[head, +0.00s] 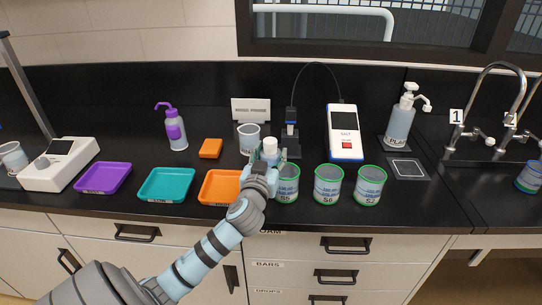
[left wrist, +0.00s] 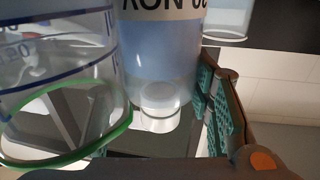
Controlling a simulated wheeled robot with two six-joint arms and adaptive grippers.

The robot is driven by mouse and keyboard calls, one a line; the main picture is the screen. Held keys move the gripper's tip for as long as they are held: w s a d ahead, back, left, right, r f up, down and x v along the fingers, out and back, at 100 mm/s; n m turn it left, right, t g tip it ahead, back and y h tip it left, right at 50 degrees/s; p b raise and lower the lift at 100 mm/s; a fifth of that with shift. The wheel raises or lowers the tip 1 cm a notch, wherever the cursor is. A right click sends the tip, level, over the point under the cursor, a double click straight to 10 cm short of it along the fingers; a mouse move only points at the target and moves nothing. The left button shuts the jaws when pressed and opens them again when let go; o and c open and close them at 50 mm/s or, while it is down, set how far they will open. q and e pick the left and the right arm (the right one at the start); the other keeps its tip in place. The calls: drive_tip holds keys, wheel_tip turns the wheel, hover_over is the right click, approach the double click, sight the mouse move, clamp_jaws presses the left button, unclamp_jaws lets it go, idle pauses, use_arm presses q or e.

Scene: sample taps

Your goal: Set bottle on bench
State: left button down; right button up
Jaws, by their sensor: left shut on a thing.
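My left gripper (head: 268,160) reaches over the black bench (head: 225,150) and is shut on a small bottle with a white cap (head: 270,145). The arm and fingers hide most of the bottle in the head view. In the left wrist view the bottle (left wrist: 163,55) shows pale blue with a partly visible dark-lettered label, and a teal finger pad (left wrist: 221,105) is beside it. I cannot tell whether its base touches the bench. My right gripper is not in view.
Beakers S5 (head: 287,184), S6 (head: 327,186) and another (head: 369,187) stand close to the right. A clear beaker (head: 248,138) stands just behind. An orange tray (head: 215,187) lies to the left. A pump bottle (head: 399,122) and sink taps (head: 500,105) are farther right.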

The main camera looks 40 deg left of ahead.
use_arm(q)
drive_tip(key=c, duration=1.2)
unclamp_jaws()
drive_tip(key=shift+f, duration=0.15)
drive_tip(key=o, duration=0.4)
